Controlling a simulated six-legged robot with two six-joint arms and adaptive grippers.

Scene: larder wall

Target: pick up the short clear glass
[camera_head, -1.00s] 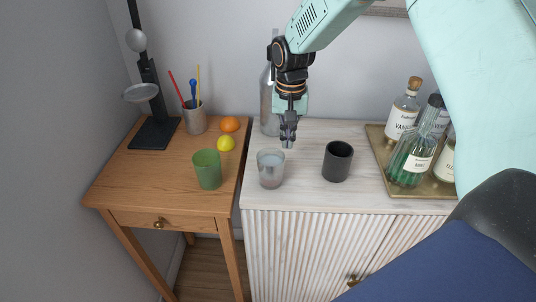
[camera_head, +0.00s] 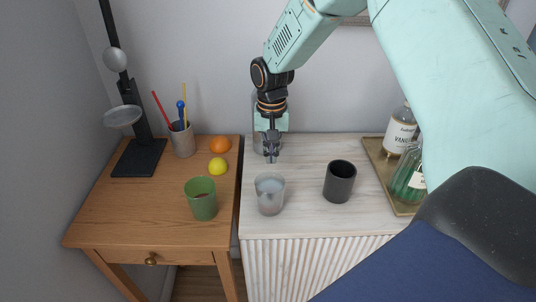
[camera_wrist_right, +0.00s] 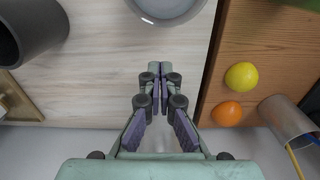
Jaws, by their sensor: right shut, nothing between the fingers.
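The short clear glass (camera_head: 270,196) stands upright on the whitewashed cabinet top, near its left front edge. It also shows, cut off, at the top of the right wrist view (camera_wrist_right: 166,8). My right gripper (camera_head: 271,158) is just behind the glass and apart from it, pointing down over the cabinet top. In the right wrist view its fingertips (camera_wrist_right: 160,68) are together with nothing between them, a short way from the glass rim. My left gripper does not show.
A dark cup (camera_head: 339,184) stands right of the glass. A clear bottle (camera_head: 258,110) is behind my right gripper. A gold tray (camera_head: 378,165) with bottles is at right. The wooden table (camera_head: 150,205) holds a green cup (camera_head: 201,204), lemon (camera_head: 217,167), orange (camera_head: 220,144) and pen holder (camera_head: 183,142).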

